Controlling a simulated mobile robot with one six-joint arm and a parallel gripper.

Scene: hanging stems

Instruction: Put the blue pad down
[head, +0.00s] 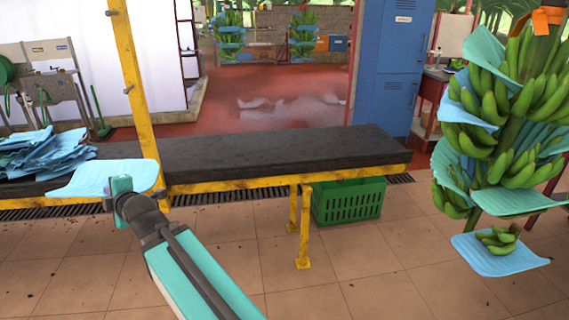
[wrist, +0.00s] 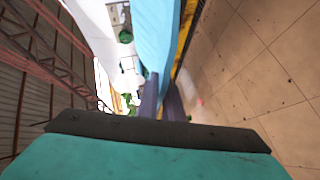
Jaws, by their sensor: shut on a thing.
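My gripper (wrist: 163,98) is shut on a light blue pad (head: 100,178), seen in the head view at the left, in front of the bench post. The pad also shows in the wrist view (wrist: 154,35), stretching away from the fingers. In the head view the pad looks roughly flat and wide, held in the air near the bench's front edge. A pile of similar blue pads (head: 45,152) lies on the left end of the black-topped bench (head: 280,150). The fingertips are hidden by the wrist and pad in the head view.
A yellow post (head: 136,85) rises from the bench just behind the held pad. The bench top right of the post is bare. A green crate (head: 350,200) sits underneath. A banana stem (head: 510,120) with blue pads hangs at right.

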